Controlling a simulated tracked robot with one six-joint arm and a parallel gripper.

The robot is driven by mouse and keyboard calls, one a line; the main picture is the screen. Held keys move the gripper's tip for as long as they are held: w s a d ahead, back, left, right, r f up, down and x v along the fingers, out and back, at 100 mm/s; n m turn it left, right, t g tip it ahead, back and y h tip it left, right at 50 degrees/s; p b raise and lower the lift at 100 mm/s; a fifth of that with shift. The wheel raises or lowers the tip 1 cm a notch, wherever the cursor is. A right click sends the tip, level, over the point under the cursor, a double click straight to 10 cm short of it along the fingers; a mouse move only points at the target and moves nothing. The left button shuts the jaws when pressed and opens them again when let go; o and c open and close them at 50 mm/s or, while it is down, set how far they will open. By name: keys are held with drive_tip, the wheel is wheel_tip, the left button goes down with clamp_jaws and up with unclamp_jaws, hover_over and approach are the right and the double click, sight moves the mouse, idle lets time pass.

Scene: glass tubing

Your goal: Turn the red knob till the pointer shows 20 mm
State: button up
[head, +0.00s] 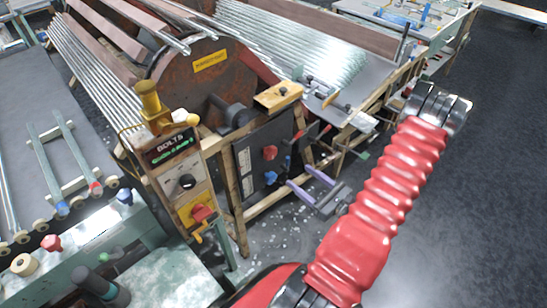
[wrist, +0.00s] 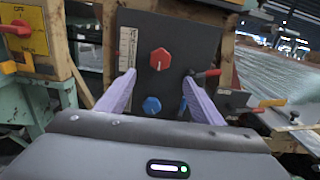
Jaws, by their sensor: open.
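The red knob (head: 270,152) sits on a dark upright panel (head: 256,141) in a wooden frame. In the wrist view the red knob (wrist: 160,59) is faceted and lies between and beyond my two pale purple fingers. My gripper (wrist: 158,83) is open and empty, with its fingers pointing at the panel and apart from the knob. In the head view my gripper (head: 316,184) is to the right of the panel. A pale scale strip (wrist: 127,48) stands left of the knob. Its pointer and marks are too small to read.
A blue knob (wrist: 152,105) is below the red one. A dark lever with a red end (wrist: 208,73) sticks out at the panel's right. Open floor (head: 480,180) lies right.

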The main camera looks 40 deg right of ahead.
sight(272, 155)
drive_tip(key=shift+w+a, duration=0.2)
drive_tip(key=shift+w, duration=6.7)
drive_tip(key=c, duration=1)
